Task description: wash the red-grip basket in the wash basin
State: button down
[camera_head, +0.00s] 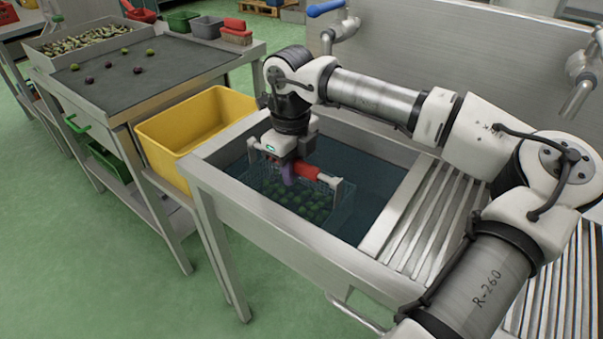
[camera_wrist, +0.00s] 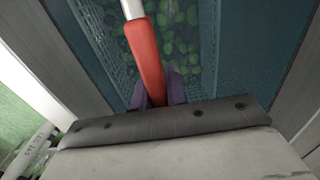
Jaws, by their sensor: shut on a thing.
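The red-grip basket (camera_head: 338,196) is a wire mesh basket with a white handle and a red grip (camera_head: 303,171). It holds several green olives (camera_head: 300,199) and sits down in the wash basin (camera_head: 375,181), in dark water. My gripper (camera_head: 289,172) is shut on the red grip from above. In the wrist view the red grip (camera_wrist: 147,62) runs up from between the purple fingers (camera_wrist: 157,97), with mesh wall and olives behind it. The basket's far lower part is under water, and its depth there is hard to tell.
A yellow crate (camera_head: 160,132) stands left of the basin. A sorting table (camera_head: 160,68) with scattered olives is behind it. A ribbed drainboard (camera_head: 436,215) lies right of the basin, under my arm. A blue-handled tap (camera_head: 345,30) is on the back wall.

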jog(key=shift+w+a, duration=0.4)
jog(key=shift+a, duration=0.2)
jog(key=shift+s+d, duration=0.6)
jog(key=shift+d, duration=0.25)
jog(key=shift+s+d, duration=0.6)
jog(key=shift+d, duration=0.2)
jog(key=shift+r, duration=0.2)
